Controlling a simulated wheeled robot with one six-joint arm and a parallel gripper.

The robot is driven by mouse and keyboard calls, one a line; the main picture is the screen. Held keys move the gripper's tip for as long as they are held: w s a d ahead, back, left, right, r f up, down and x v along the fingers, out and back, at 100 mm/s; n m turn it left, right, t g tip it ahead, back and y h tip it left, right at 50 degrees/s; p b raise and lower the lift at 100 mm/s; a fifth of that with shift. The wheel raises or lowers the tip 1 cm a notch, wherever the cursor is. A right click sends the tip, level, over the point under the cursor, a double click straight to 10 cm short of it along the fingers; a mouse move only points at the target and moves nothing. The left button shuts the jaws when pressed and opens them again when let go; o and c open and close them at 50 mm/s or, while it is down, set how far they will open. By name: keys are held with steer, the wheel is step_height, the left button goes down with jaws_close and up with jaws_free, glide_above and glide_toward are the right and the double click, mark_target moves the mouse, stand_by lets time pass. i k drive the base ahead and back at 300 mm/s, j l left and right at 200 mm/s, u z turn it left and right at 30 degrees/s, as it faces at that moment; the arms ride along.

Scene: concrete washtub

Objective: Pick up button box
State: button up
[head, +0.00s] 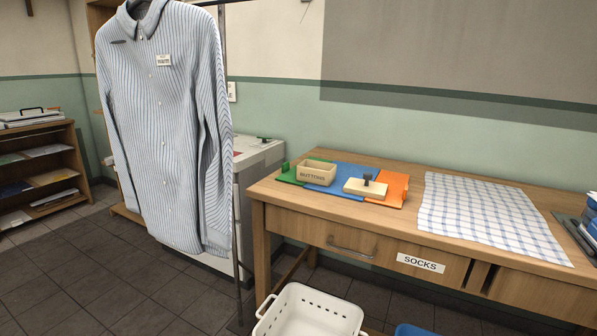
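The button box (316,174) is a small open wooden box with the word BUTTONS on its front. It rests on the green and blue part of a coloured mat (396,187) at the left end of the wooden table (413,229). A wooden piece with a dark knob (366,187) lies just right of it on the blue and orange part, apart from the box. The inside of the box is mostly hidden. My gripper is not in view.
A striped shirt (165,130) hangs on the left, in front of a white appliance (258,158). A checked cloth (487,214) covers the table's right part. A white basket (312,312) stands on the floor before the table. Shelves (40,165) stand far left.

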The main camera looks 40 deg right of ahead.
mark_target(316, 173)
steer(key=i+z, duration=0.35)
steer(key=i+j+z, duration=0.1)
steer(key=i+z, duration=0.25)
steer(key=i+j+z, duration=0.15)
steer(key=z, duration=0.2)
steer(key=i+j+z, duration=0.25)
steer(key=i+z, duration=0.2)
steer(key=i+j+z, duration=0.35)
steer(key=z, duration=0.15)
steer(key=i, duration=0.05)
